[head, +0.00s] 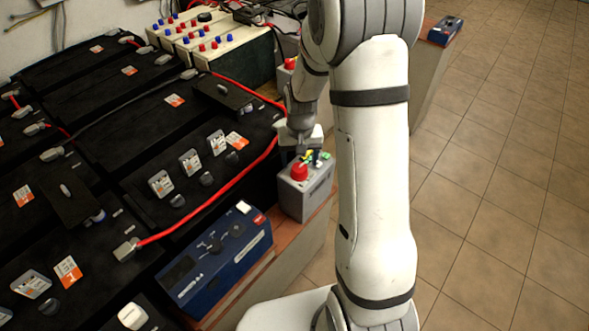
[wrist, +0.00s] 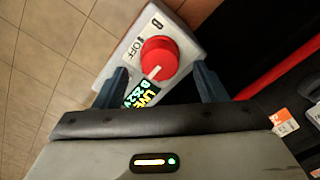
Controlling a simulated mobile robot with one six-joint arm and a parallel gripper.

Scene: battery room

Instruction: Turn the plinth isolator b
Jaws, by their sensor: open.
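A grey isolator box (head: 305,190) with a red rotary knob (head: 299,171) stands on the brick-coloured plinth beside the black batteries. In the wrist view its red knob (wrist: 160,58) carries a white pointer mark at its lower edge. "OFF" is printed to the left of the knob, and a yellow-green label lies below it. In the head view my gripper (head: 305,152) is just above the box, partly hidden by my arm.
Another red knob (head: 290,63) shows farther back along the plinth. Black batteries (head: 150,140) with red cables fill the left. A blue device (head: 215,258) lies in front of the isolator, and a cream battery (head: 215,45) stands behind. The tiled floor (head: 500,180) at right is clear.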

